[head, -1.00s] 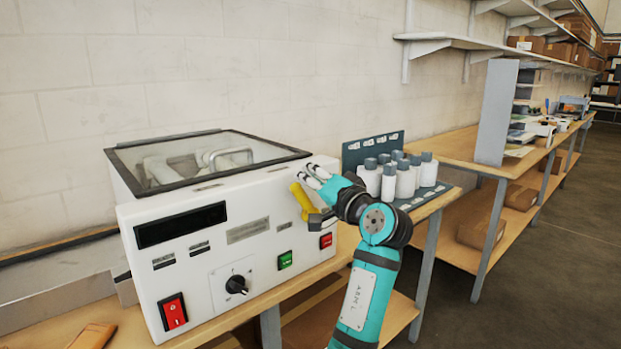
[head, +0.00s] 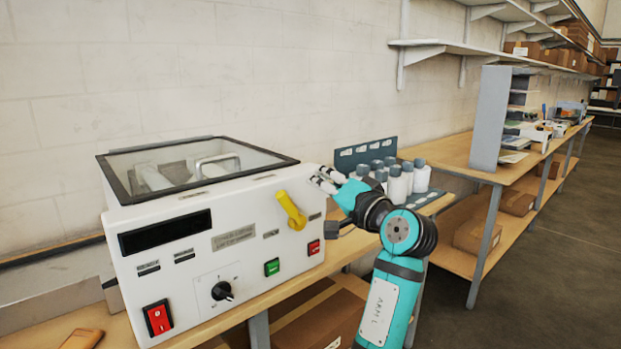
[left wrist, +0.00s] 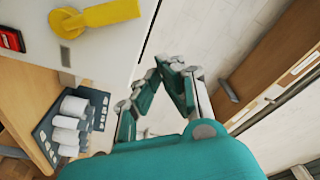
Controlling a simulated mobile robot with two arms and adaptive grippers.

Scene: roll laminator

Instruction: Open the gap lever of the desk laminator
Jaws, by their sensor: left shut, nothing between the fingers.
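The desk laminator (head: 190,255) is a white box with a dark-framed glass lid, standing on a wooden bench at left. Its yellow gap lever (head: 291,210) is on the upper right of the front panel, slanting from upper left down to lower right. The lever also shows at the top left of the left wrist view (left wrist: 100,16). My left gripper (head: 322,179) is to the right of the lever, apart from it, by the laminator's right edge. It is shut and empty; its fingers show in the left wrist view (left wrist: 165,66). My right gripper is not in view.
A dark rack (head: 365,155) with several grey-capped white bottles (head: 398,184) stands on the bench right of the laminator, close behind my left gripper. The panel also has a black knob (head: 222,291), a green button (head: 272,267) and red switches. Shelves line the wall.

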